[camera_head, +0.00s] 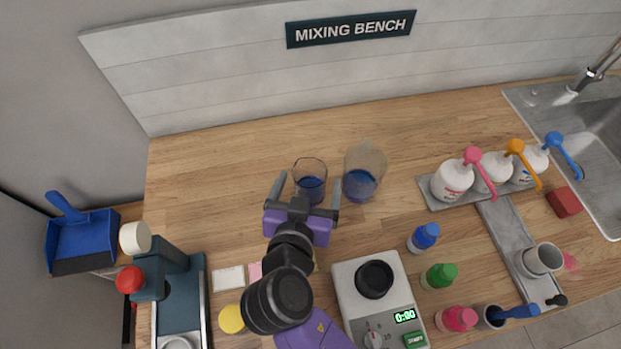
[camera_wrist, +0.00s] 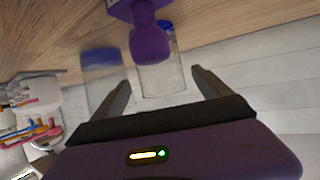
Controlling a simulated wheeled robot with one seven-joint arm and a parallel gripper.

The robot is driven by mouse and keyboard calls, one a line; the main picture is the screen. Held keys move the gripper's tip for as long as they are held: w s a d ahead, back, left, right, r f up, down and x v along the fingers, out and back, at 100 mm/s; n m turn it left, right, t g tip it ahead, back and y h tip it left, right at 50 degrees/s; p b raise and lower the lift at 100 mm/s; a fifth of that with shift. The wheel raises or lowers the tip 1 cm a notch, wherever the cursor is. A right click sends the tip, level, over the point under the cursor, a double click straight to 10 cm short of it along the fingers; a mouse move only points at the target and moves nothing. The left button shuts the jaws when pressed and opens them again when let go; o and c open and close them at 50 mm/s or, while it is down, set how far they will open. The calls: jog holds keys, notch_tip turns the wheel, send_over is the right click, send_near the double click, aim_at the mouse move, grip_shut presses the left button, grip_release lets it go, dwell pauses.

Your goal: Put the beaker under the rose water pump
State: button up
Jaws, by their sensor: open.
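A small clear beaker (camera_head: 311,170) with blue in its lower part stands on the wooden counter, and it also shows in the wrist view (camera_wrist: 161,79). A larger clear vessel (camera_head: 366,160), also blue at the bottom, stands just right of it. My gripper (camera_head: 309,179) is open, with one finger on each side of the small beaker in the picture. I cannot tell how far the fingertips reach around it. Three white pump bottles stand on a grey tray at the right, with a pink pump (camera_head: 472,156), an orange pump (camera_head: 515,147) and a blue pump (camera_head: 553,139). Their labels are too small to read.
A scale (camera_head: 350,282) with a black cup and several capped bottles stand at the front. A grey drip tray (camera_head: 505,231) below the pumps holds a grey cup (camera_head: 543,258). A red block (camera_head: 564,202) sits near the sink. The counter between vessel and pumps is mostly clear.

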jog(key=shift+x, duration=1.45)
jog(key=shift+a, duration=0.1)
jog(key=shift+c, duration=0.2)
jog(key=c, duration=1.7)
jog(key=shift+c, duration=0.2)
jog(key=shift+r, duration=0.2)
notch_tip(320, 180, up, 19)
jog(key=shift+r+b, duration=0.15)
jog(key=shift+b, duration=0.25)
